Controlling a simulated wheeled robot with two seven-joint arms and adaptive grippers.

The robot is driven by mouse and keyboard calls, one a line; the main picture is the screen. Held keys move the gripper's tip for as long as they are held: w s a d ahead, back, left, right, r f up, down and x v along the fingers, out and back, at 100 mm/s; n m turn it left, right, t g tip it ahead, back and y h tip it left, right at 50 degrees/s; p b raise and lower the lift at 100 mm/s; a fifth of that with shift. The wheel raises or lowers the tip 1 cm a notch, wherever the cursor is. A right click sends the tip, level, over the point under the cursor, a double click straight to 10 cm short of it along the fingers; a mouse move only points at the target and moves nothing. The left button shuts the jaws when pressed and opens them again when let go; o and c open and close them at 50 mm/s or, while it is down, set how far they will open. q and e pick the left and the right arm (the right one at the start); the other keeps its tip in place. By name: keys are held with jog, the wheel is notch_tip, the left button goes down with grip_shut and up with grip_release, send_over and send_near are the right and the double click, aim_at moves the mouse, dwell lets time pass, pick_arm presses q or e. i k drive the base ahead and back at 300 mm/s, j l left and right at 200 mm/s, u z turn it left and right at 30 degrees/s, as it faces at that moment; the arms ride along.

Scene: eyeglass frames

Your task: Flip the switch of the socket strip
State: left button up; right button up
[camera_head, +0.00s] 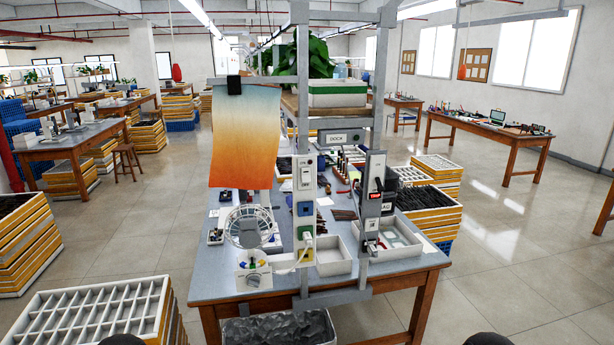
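A white socket strip (296,222) is mounted upright on the grey metal frame at the front of the table. Near its top is a switch (305,173) with small dark lettering that seems to read OFF. Below it are a blue socket and a lower socket with a white plug (307,240) and cable. A second upright panel (374,172), dark and white with a red lit display, stands to the right. Neither gripper can be made out. Two dark rounded shapes, probably parts of my arms, show at the bottom edge.
A small fan (249,227) stands left of the strip, below a hanging orange-and-blue sheet (245,135). White trays (333,259) lie on the grey table (212,288). Stacked crates (90,312) stand at the front left, more at the right. The floor at the right front is clear.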

aim_at(306, 175)
jog(key=i+j, duration=0.1)
jog(key=i, duration=0.35)
jog(key=i+j+z, duration=0.15)
jog(key=i, duration=0.3)
jog(key=i+j, duration=0.1)
jog(key=i, duration=0.3)
jog(key=i+l+z, duration=0.05)
